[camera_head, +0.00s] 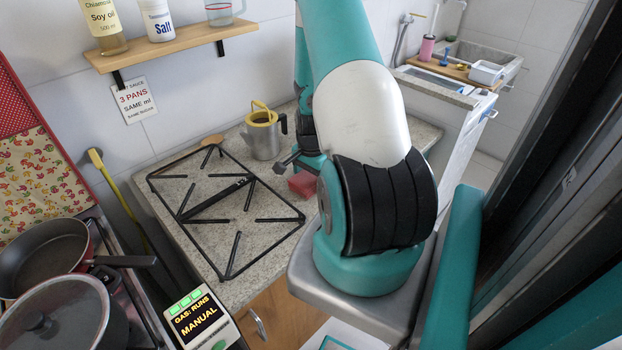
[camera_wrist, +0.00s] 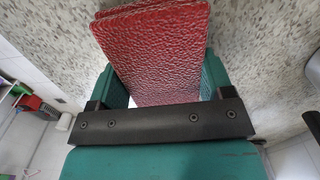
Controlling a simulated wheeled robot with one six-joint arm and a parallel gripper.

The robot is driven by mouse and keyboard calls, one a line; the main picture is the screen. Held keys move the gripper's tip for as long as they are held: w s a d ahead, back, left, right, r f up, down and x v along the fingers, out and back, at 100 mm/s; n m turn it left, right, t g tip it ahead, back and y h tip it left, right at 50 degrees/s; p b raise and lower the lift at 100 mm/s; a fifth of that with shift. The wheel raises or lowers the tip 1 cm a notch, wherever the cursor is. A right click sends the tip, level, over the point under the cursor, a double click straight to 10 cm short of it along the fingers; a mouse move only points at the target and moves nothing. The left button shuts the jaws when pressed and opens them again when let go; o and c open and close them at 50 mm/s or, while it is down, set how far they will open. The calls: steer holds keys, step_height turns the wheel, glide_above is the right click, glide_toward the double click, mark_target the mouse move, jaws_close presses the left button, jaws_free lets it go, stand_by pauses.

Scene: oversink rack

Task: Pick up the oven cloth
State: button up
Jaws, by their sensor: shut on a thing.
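The oven cloth shows as a thick red textured slab (camera_wrist: 152,45) filling the space between the teal fingers of my gripper (camera_wrist: 160,85) in the wrist view. My gripper is shut on it. In the head view a small part of the red cloth (camera_head: 303,184) shows below my gripper (camera_head: 308,168), low over the speckled counter. My own arm hides much of the gripper and cloth there. I cannot tell whether the cloth touches the counter.
A black pan-support grate (camera_head: 228,210) lies on the counter (camera_head: 175,205) left of my gripper. A metal jug with a yellow handle (camera_head: 263,137) stands close behind. Pans (camera_head: 48,257) sit at the left. A shelf (camera_head: 170,46) holds bottles above. A sink (camera_head: 480,55) is at the back right.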

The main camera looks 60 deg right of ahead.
mark_target(311, 175)
steer(key=shift+r, duration=0.15)
step_height(311, 175, up, 20)
steer(key=b, duration=0.2)
